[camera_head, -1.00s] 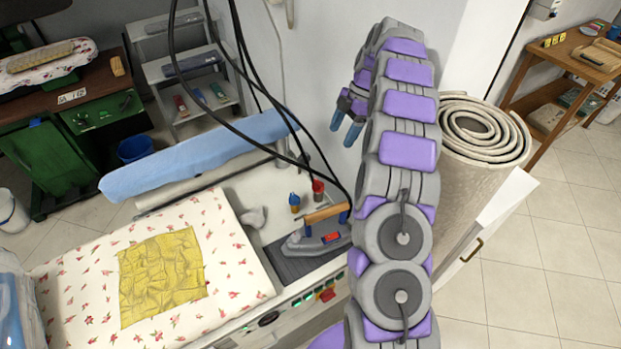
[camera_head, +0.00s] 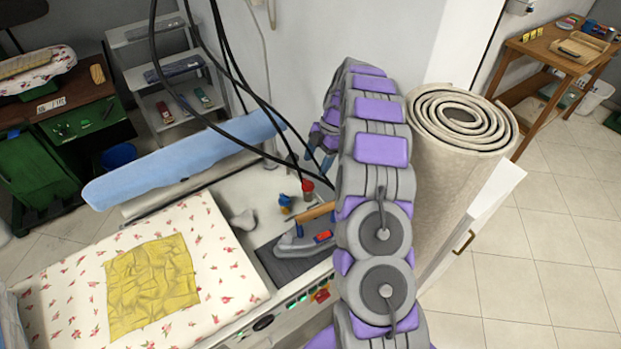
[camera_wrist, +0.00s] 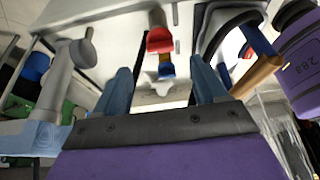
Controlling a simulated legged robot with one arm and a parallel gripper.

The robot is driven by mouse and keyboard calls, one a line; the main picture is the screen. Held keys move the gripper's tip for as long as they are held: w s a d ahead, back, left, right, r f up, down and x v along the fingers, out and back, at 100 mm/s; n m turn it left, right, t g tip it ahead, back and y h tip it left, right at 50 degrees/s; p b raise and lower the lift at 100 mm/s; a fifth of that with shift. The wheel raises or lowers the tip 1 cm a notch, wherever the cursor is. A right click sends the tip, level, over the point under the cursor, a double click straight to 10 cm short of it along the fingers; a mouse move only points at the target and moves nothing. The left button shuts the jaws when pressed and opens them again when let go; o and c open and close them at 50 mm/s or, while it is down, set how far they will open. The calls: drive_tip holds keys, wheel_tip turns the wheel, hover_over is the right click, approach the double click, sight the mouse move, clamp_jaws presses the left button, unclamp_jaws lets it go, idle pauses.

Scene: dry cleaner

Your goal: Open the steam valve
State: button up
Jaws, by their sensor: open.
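A small valve-like fitting with a blue top and yellow body (camera_head: 286,202) stands on the white work surface behind the iron; it also shows in the wrist view (camera_wrist: 166,68). A red-topped fitting (camera_head: 308,188) stands just to its right and appears nearer the top in the wrist view (camera_wrist: 158,36). I cannot tell for sure which is the steam valve. My gripper (camera_wrist: 162,80) is open and empty, its two blue fingers apart, with the blue and yellow fitting seen between them. In the head view the gripper (camera_head: 322,162) is mostly hidden by my arm, above the fittings.
An iron (camera_head: 308,236) with a wooden handle rests on a dark pad in front of the fittings. Black hoses (camera_head: 262,100) hang close by. A padded blue sleeve board (camera_head: 190,160) lies to the left, and a rolled carpet (camera_head: 440,175) stands to the right.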

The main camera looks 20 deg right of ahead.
sight(308, 184)
drive_tip(key=x, duration=0.6)
drive_tip(key=shift+f+b, duration=0.35)
drive_tip(key=shift+b, duration=0.05)
drive_tip(key=shift+c, duration=0.3)
drive_tip(key=c, duration=1)
